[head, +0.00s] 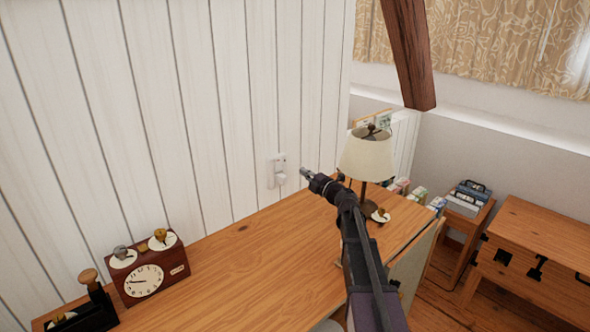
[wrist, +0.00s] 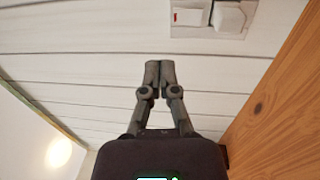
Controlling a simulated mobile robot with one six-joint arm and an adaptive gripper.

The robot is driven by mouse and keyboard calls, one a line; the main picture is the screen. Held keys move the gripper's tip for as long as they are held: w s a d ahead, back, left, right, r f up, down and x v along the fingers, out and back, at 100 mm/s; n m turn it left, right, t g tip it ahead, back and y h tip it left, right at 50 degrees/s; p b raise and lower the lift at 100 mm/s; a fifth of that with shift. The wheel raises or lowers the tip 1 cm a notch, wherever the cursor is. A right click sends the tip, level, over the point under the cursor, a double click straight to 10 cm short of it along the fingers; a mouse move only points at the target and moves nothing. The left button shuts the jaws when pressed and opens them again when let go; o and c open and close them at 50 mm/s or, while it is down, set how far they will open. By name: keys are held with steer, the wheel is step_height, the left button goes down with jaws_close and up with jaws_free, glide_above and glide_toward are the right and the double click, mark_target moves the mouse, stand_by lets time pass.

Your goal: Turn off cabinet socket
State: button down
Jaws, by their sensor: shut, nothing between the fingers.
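The white socket plate (head: 277,170) is on the white plank wall just above the wooden cabinet top (head: 255,255). It also shows at the top of the wrist view (wrist: 212,17), with a switch with a red mark (wrist: 187,16) on the left and a white plug or block (wrist: 229,18) on the right. My gripper (head: 305,172) is shut and empty, a little right of the socket in the head view. In the wrist view its closed fingertips (wrist: 160,66) point toward the wall, below the switch and apart from it.
A lamp with a cream shade (head: 367,155) stands close behind and right of my gripper. A wooden clock (head: 150,272) and a dark object with a wooden knob (head: 84,305) stand at the left. The middle of the cabinet top is clear.

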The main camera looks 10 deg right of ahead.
steer(key=shift+s+d+r, duration=0.15)
steer(key=shift+s+d, duration=0.35)
steer(key=shift+s, duration=0.35)
